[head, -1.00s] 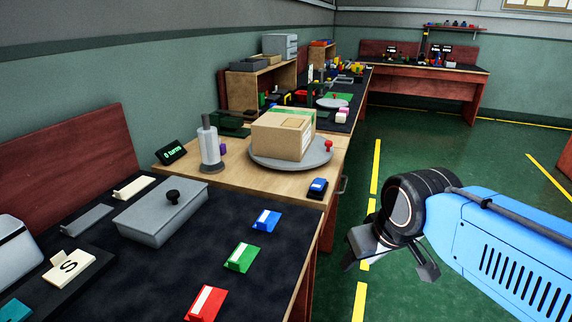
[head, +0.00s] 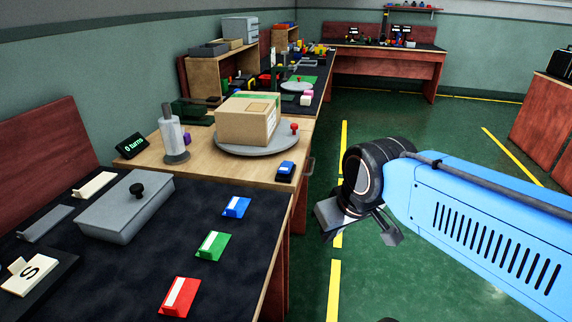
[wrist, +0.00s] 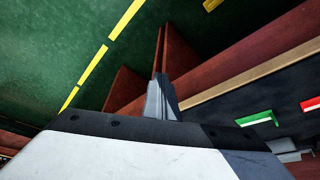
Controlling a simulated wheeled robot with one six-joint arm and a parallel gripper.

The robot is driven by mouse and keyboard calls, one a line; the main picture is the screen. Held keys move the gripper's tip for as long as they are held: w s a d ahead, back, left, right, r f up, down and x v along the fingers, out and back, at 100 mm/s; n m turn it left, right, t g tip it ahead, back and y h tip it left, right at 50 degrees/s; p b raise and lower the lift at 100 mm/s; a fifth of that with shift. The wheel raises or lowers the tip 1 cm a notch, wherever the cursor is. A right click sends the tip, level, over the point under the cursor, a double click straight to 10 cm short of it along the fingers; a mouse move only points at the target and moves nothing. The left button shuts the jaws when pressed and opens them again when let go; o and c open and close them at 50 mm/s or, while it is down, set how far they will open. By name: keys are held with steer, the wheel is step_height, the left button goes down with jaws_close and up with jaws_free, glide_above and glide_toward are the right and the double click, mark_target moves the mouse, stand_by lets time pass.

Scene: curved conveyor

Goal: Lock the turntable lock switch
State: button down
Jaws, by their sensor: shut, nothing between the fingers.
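A round grey turntable (head: 228,143) stands on the wooden table in the head view, with a cardboard box (head: 245,120) on it and a red knob (head: 294,128) at its right edge. A small dark switch with a blue top (head: 285,170), apparently the lock switch, sits at the table's front edge near the turntable. My gripper (wrist: 161,98) is shut and empty in the wrist view. In the head view it hangs over the green floor, right of the tables and apart from the switch. The switch is not seen in the wrist view.
The black-topped bench (head: 120,275) in front holds a grey lidded box (head: 125,212) and blue, green and red tags. A grey-white cylinder (head: 173,137) and a turns display (head: 131,145) stand left of the turntable. The floor aisle (head: 400,115) on the right is open.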

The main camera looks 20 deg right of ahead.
steer(key=w+r+n+g, duration=0.3)
steer(key=w+r+n, duration=0.2)
steer(key=w+r, duration=0.75)
step_height(320, 180, up, 6)
steer(key=n+g+y, duration=0.1)
steer(key=n+g, duration=0.2)
steer(key=n, duration=0.2)
glide_above(286, 170)
steer(key=w+d, duration=0.1)
steer(key=d, duration=0.1)
steer(key=shift+w+r+n+g, duration=0.1)
steer(key=shift+w+n+g, duration=0.2)
steer(key=shift+w, duration=0.45)
steer(key=f, duration=0.4)
steer(key=s+a+f, duration=0.1)
steer(key=f, duration=0.4)
steer(key=s+f, duration=0.1)
steer(key=f, duration=0.3)
steer(key=shift+s+a+f, duration=0.2)
steer(key=shift+a+f, duration=0.15)
steer(key=shift+a, duration=0.05)
